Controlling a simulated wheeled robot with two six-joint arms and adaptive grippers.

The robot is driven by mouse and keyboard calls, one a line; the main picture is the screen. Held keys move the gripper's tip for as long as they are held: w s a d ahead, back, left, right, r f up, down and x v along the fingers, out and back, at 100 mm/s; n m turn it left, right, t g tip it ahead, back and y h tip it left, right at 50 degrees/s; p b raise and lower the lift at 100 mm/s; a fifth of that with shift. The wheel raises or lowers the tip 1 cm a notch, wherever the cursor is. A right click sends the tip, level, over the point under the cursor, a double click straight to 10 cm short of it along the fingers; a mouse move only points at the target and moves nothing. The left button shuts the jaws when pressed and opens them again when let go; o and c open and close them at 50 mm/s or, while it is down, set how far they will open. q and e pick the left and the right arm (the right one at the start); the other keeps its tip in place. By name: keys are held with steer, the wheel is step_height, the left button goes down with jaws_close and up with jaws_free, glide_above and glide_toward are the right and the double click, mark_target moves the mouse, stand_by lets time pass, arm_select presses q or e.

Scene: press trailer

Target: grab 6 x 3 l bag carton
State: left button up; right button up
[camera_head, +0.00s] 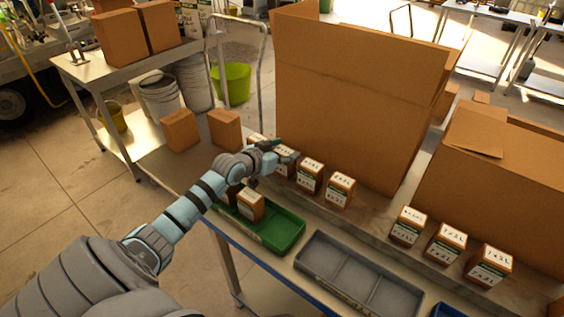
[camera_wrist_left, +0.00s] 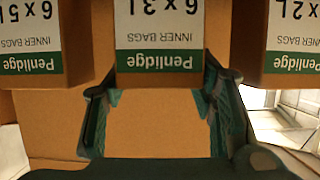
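The 6 x 3 L bag carton (camera_wrist_left: 158,62) is brown with a white and green label. It is in the middle of the left wrist view, its print upside down, between a 6 x 5 L carton (camera_wrist_left: 30,75) and a 2 L carton (camera_wrist_left: 292,72). My left gripper (camera_wrist_left: 160,112) is open, its two teal fingers spread either side of the carton's width. I cannot tell whether they touch it. In the head view the left gripper (camera_head: 280,150) is at the row of small cartons, partly covering one (camera_head: 285,168). My right gripper is not in view.
A green tray (camera_head: 282,235) holding small cartons and an empty grey compartment tray (camera_head: 345,280) are along the table's front. More labelled cartons (camera_head: 446,242) stand at right. A tall cardboard box (camera_head: 350,100) rises behind the row. Two plain cartons (camera_head: 180,130) stand at left.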

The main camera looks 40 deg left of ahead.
arm_select(q)
steer(key=shift+c, duration=1.2)
steer(key=shift+w+d, duration=0.1)
